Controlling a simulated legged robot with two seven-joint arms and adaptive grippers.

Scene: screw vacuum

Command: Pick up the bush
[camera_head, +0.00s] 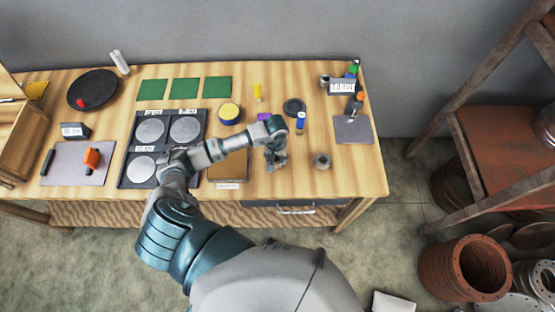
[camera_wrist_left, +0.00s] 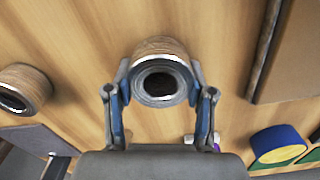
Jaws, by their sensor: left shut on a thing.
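My left gripper (camera_head: 275,158) is over the right half of the wooden table. In the left wrist view its two fingers (camera_wrist_left: 159,86) are shut on a bush (camera_wrist_left: 160,48), a short hollow metal ring, one finger on each side. Whether the bush touches the table or is just above it, I cannot tell. A second bush (camera_head: 322,160) stands on the table to the right of the gripper in the head view. It also shows at the left of the left wrist view (camera_wrist_left: 24,88). My right gripper is in neither view.
A blue-and-white bottle (camera_head: 300,122), a dark round disc (camera_head: 293,107) and a yellow-topped roll (camera_head: 229,113) stand behind the gripper. A grey mat (camera_head: 353,130) lies to the right. A tray with round pads (camera_head: 123,168) is left. Bare wood lies around the second bush.

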